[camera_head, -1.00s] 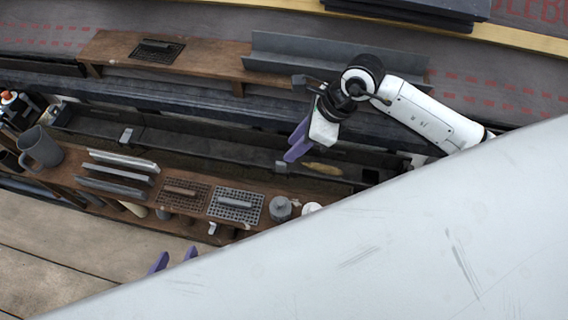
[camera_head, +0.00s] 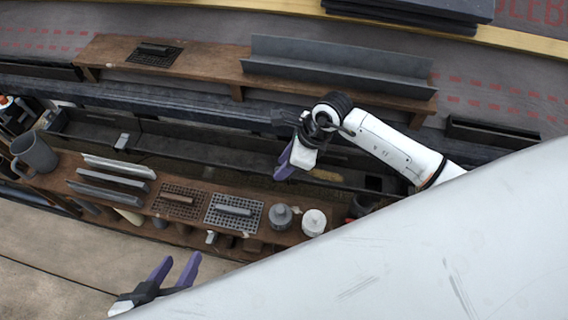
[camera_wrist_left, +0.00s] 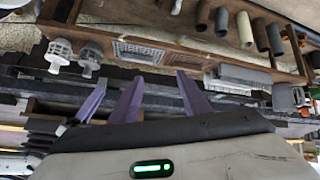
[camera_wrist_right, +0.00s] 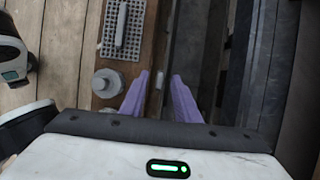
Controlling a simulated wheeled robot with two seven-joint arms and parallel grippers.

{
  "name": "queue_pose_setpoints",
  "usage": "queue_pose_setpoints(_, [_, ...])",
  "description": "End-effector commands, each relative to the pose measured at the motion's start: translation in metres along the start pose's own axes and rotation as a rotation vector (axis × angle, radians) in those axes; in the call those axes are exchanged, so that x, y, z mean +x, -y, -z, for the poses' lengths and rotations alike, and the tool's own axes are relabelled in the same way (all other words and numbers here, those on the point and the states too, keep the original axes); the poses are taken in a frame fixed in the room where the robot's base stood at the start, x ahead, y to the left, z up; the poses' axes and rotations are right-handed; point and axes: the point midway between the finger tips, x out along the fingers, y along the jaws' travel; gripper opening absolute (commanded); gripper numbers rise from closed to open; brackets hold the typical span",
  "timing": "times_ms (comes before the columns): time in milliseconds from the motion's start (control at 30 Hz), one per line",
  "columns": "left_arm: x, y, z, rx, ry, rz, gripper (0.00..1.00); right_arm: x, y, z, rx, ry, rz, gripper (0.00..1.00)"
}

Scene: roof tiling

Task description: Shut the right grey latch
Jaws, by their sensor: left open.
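The right grey latch is mostly hidden behind my right gripper (camera_head: 287,160) in the head view. In the right wrist view a small grey piece, likely this latch (camera_wrist_right: 159,79), shows between the purple fingertips, near the trough edge. My right gripper's fingers are apart there, with the gap visible; I cannot tell whether they touch the latch. A second grey latch (camera_head: 122,141) sits further left on the dark trough (camera_head: 190,145). My left gripper (camera_head: 174,268) is open and empty, at the near side of the wooden bench. Its fingers also show in the left wrist view (camera_wrist_left: 158,90).
The bench (camera_head: 150,202) holds a grey mug (camera_head: 36,153), several grey slats (camera_head: 110,182), two grid floats (camera_head: 233,211), a grey pot (camera_head: 280,217) and a white pot (camera_head: 314,222). A raised shelf (camera_head: 205,62) with a grey channel stands behind the trough.

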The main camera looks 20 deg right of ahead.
Motion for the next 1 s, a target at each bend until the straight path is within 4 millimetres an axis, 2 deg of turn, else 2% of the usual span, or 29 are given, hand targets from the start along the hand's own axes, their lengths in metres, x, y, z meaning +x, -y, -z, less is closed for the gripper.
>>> queue_pose_setpoints(100, [0.000,0.000,0.000,0.000,0.000,0.000,0.42,0.000,0.000,0.000,0.000,0.000,0.000,0.27])
queue_pose_setpoints(267, [0.000,0.000,0.000,0.000,-0.001,0.000,0.42,0.000,0.000,0.000,0.000,0.000,0.000,0.00])
queue_pose_setpoints(567, [0.003,0.000,-0.004,0.000,0.007,-0.002,0.42,0.002,0.005,0.001,0.018,-0.003,-0.042,0.00])
queue_pose_setpoints(833, [0.023,-0.007,-0.009,0.036,0.066,-0.044,0.42,0.009,0.023,0.004,0.105,-0.003,-0.243,0.00])
queue_pose_setpoints(1000, [0.034,-0.019,-0.012,0.059,0.098,-0.100,0.42,0.013,0.031,0.006,0.159,-0.003,-0.376,0.00])
